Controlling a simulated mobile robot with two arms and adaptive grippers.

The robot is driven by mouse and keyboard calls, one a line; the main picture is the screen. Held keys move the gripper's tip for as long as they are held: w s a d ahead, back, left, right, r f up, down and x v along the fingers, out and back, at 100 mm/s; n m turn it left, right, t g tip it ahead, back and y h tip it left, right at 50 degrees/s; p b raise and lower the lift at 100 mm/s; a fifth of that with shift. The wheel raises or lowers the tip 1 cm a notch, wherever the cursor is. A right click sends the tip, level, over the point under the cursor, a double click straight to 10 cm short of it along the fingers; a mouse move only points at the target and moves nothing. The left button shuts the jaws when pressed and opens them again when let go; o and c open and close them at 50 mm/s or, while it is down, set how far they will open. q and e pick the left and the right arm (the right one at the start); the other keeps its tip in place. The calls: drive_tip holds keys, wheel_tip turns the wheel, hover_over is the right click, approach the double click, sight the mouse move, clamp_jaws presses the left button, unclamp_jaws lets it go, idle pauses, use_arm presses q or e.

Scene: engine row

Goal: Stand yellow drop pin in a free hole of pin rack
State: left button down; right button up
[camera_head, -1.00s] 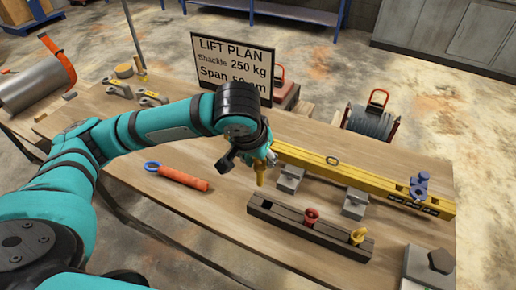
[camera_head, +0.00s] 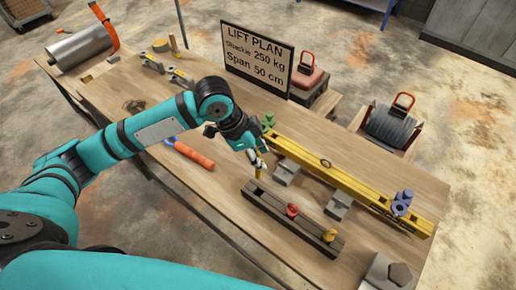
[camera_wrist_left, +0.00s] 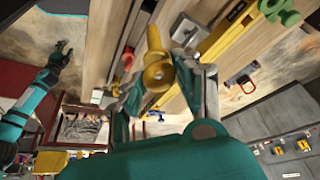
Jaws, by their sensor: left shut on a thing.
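The yellow drop pin (camera_head: 258,173) hangs about upright in my left gripper (camera_head: 259,160), its lower end close above the left end of the dark pin rack (camera_head: 272,206). Whether the tip touches the rack I cannot tell. The rack holds a red pin (camera_head: 292,210) near its middle and another yellow pin (camera_head: 329,236) near its right end. In the left wrist view the held pin's ringed head (camera_wrist_left: 157,74) sits between the fingers. My right gripper (camera_wrist_left: 63,52) shows small at the left of that view, its jaw state unclear.
A yellow beam (camera_head: 320,168) on grey blocks (camera_head: 339,206) lies behind the rack, with blue shackle parts (camera_head: 402,203) at its right end. An orange-handled tool (camera_head: 193,155) lies left of the rack. The lift plan sign (camera_head: 257,60) stands behind.

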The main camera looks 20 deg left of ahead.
use_arm(q)
drive_tip(key=shift+d, duration=0.1)
drive_tip(key=shift+r+p, duration=0.1)
drive_tip(key=shift+p, duration=0.4)
drive_tip(key=shift+f+b, duration=0.4)
drive_tip(key=shift+f, duration=0.35)
drive_tip(key=shift+f+b, duration=0.9)
drive_tip(key=shift+f, duration=1.35)
use_arm(e)
drive_tip(key=shift+w+d+f, duration=0.3)
drive_tip(key=shift+w+f, duration=0.25)
drive_tip(key=shift+f, duration=0.2)
drive_tip(key=shift+d, duration=0.45)
drive_tip(key=shift+r, duration=0.1)
use_arm(q)
drive_tip(key=shift+p, duration=0.55)
use_arm(e)
drive_tip(key=shift+r, duration=0.4)
